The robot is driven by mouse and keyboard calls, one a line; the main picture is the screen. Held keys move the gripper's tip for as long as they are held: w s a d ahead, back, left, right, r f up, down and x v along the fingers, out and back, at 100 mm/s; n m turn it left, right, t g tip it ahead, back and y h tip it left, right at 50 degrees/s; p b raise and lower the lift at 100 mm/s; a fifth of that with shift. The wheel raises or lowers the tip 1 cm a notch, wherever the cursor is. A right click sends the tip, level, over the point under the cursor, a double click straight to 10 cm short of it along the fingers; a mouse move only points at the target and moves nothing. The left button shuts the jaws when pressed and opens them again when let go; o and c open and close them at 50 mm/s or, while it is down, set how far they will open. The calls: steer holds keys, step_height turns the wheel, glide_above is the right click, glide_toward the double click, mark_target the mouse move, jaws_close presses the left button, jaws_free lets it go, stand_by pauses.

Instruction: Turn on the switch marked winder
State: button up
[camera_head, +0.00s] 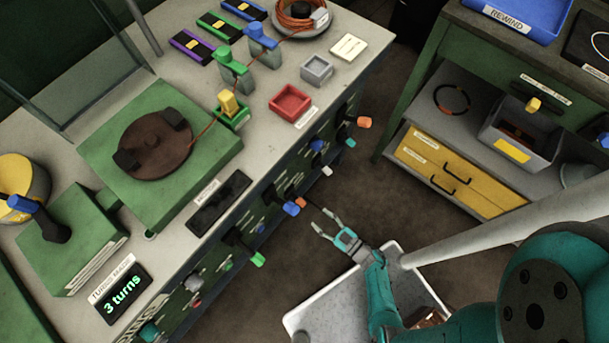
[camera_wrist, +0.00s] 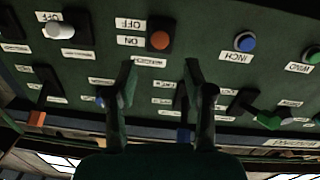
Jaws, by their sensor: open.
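My gripper (camera_head: 320,219) is open and empty, in front of the bench's green front panel (camera_head: 235,235). In the wrist view its two fingers (camera_wrist: 159,78) point at the panel, which appears upside down. An orange switch knob (camera_wrist: 159,40) marked OFF and ON shows just beyond the gap between the fingertips. A white switch knob (camera_wrist: 60,30) with an OFF label is to its left. The small name plates under these switches are too blurred to read, so I cannot tell which is marked winder. No contact with a switch shows.
A blue INCH button (camera_wrist: 245,42) and a WIND button (camera_wrist: 311,55) are to the right in the wrist view. Several coloured levers stick out from the panel, including a green one (camera_head: 258,260). A white tray (camera_head: 298,318) lies below my arm. A display (camera_head: 122,295) reads 3 turns.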

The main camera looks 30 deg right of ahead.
mark_target(300, 201)
steer(key=shift+x, duration=5.3)
jaws_close()
